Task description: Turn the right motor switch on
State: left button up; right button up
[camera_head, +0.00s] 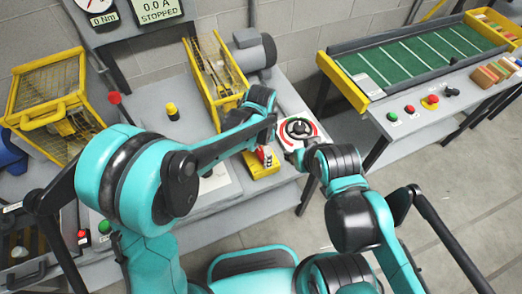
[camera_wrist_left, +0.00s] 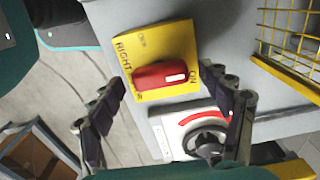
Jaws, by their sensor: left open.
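The right motor switch is a red handle (camera_wrist_left: 160,76) on a yellow plate (camera_wrist_left: 150,48) marked RIGHT, OFF and ON. In the left wrist view, the handle lies across the plate, and its white-marked end points toward the ON label. My left gripper (camera_wrist_left: 168,112) is open, with one finger on each side of the switch; I cannot tell whether either touches it. In the head view, the yellow plate (camera_head: 262,170) and red switch (camera_head: 264,156) sit at the bench's right end, under my left gripper (camera_head: 272,146).
A dial with a black knob (camera_head: 298,128) is beside the switch plate. A yellow mesh guard (camera_head: 216,70) and a grey motor (camera_head: 254,50) stand behind. A green conveyor (camera_head: 415,58) with buttons is at the right. Floor between benches is clear.

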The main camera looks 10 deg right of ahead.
aim_at(261, 153)
pick_arm(q)
jog(key=shift+r, duration=0.1)
notch_tip(261, 153, up, 12)
dwell(0.4)
jog(key=shift+a, duration=0.1)
